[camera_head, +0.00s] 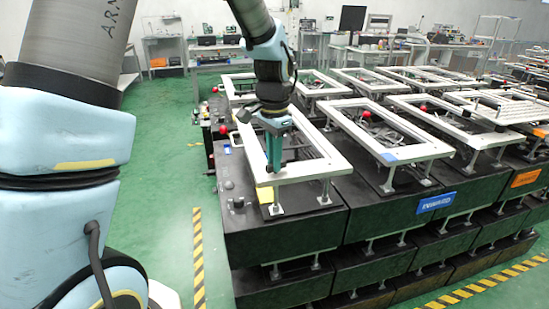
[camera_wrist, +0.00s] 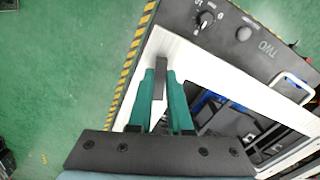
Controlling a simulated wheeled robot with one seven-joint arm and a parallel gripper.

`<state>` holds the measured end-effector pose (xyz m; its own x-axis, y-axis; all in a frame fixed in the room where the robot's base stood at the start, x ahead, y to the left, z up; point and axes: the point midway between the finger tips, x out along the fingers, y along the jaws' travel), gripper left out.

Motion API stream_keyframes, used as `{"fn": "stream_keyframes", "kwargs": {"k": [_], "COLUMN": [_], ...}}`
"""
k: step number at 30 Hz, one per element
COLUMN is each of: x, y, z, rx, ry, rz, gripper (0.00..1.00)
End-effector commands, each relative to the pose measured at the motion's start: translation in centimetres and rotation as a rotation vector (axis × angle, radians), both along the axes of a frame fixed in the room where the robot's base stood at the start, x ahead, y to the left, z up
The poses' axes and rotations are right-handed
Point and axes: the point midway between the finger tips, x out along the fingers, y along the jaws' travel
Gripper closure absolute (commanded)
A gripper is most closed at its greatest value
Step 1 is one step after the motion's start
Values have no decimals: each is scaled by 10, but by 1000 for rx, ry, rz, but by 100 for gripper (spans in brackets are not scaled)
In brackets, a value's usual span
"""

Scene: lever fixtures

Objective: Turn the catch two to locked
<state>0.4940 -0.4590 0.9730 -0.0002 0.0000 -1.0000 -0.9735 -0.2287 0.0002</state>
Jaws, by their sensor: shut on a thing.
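My gripper (camera_wrist: 163,84), with two green fingers, is shut on a dark grey bar-shaped handle (camera_wrist: 161,72), which shows between the fingertips in the wrist view. The handle sits at the corner of a white frame (camera_wrist: 190,55). In the head view my gripper (camera_head: 273,168) points down at the near left corner of the white frame (camera_head: 300,172). The handle is mostly hidden by the fingers there, and I cannot read its lock position.
The black panel carries a rotary knob (camera_wrist: 204,20) and a round black button (camera_wrist: 243,33). More white frames on black blocks stand behind and to the right in the head view, with a blue label (camera_head: 436,203) in front. Green floor (camera_head: 165,150) at left is clear.

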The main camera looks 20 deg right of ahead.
Motion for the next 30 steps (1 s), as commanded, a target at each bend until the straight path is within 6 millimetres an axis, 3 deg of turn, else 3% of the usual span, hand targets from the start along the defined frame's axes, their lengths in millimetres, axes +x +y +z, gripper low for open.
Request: {"fn": "stream_keyframes", "kwargs": {"k": [13, 30], "x": [3, 3], "y": [0, -1], "z": [2, 1], "rx": [-2, -3], "ry": [-2, -3], "rz": [-293, -370], "gripper": [100, 100]}}
